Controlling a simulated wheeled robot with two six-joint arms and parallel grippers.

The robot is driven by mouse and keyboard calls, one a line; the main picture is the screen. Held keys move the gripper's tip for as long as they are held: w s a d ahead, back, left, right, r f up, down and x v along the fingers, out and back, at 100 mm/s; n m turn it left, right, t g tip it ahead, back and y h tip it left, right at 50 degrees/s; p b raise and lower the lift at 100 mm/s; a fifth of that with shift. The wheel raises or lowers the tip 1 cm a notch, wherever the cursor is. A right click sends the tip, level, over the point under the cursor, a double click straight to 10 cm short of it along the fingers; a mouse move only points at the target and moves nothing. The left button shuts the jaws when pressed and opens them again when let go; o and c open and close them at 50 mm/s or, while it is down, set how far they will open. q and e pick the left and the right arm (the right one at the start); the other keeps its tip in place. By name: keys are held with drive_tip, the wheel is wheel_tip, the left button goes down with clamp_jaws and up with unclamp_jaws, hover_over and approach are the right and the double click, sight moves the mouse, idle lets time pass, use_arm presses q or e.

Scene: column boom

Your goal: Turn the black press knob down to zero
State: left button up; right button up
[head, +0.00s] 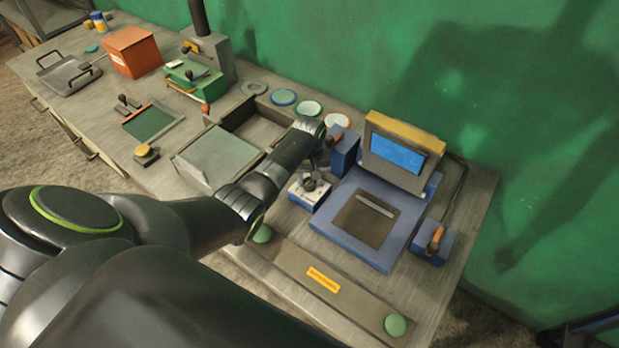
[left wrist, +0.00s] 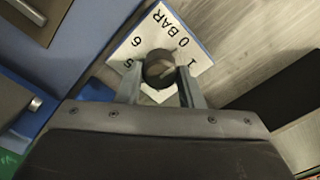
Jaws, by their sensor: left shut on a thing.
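The black press knob (left wrist: 159,67) sits on a white dial plate (left wrist: 143,43) marked "0 BAR", 1, 5 and 6. The fingers of my left gripper (left wrist: 160,84) are on both sides of the knob and shut on it. I cannot make out a pointer mark on the knob, so its setting is unclear. In the head view the white-topped dial block (head: 303,196) stands left of the blue press base, with my left gripper (head: 315,174) coming down on it from above.
The blue press (head: 335,226) with a screen (head: 396,155) stands right of the dial. A small blue box with an orange lever (head: 435,240) is farther right. A front bar carries green buttons (head: 396,325). A grey lid (head: 217,157) lies left.

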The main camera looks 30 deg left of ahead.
use_arm(q)
drive_tip(key=shift+w+n, duration=0.1)
drive_tip(key=shift+n, duration=0.4)
drive_tip(key=o, duration=1)
